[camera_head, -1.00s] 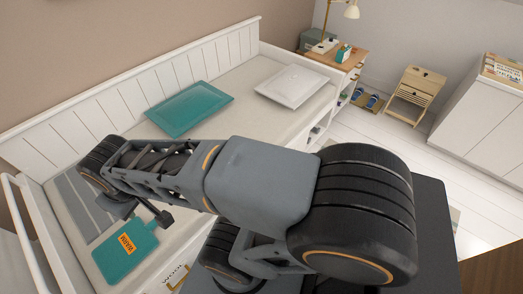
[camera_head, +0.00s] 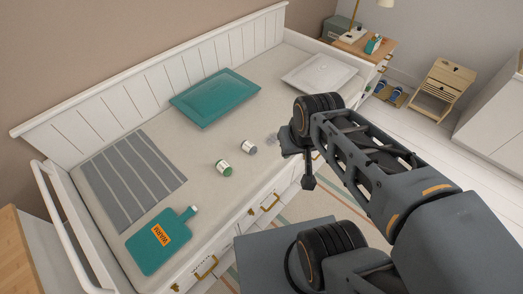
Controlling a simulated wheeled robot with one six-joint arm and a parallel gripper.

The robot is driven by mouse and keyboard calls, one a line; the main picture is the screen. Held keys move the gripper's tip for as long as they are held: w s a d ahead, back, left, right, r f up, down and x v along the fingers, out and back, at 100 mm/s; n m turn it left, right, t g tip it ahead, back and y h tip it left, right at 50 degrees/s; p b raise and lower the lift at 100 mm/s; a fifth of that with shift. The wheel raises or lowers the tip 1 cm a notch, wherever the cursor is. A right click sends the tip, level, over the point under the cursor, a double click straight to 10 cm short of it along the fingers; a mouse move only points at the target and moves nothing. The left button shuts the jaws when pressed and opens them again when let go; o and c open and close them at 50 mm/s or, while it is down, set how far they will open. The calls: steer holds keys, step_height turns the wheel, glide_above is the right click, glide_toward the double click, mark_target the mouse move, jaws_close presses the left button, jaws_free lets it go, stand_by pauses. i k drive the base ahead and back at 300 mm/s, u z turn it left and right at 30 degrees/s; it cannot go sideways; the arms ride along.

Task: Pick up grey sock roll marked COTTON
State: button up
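A small grey roll with a pale band (camera_head: 249,148) lies on the bed's mattress, in the middle of the head view. It looks like the grey sock roll, but its lettering is too small to read. A similar green roll (camera_head: 225,169) lies just left of it and nearer the front. A small light-grey crumpled item (camera_head: 271,139) lies to its right. My gripper (camera_head: 297,150) is to the right of these, near the bed's front edge and apart from the grey roll. Its fingers are too dark and small to show whether they are open.
A teal cushion (camera_head: 214,97) and a white pillow (camera_head: 318,73) lie at the back. A grey striped blanket (camera_head: 132,178) and a teal bottle marked WARM (camera_head: 160,240) lie left. The mattress around the rolls is mostly clear. A white rail (camera_head: 62,215) bounds the left end.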

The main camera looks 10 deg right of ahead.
mark_target(246, 145)
steer(key=u, duration=0.3)
steer(key=k, duration=0.95)
steer(key=u, duration=0.65)
steer(key=k, duration=0.45)
steer(key=z, duration=1)
steer(key=i, duration=1.5)
steer(key=u, duration=0.95)
steer(key=i, duration=0.4)
steer(key=u, duration=0.35)
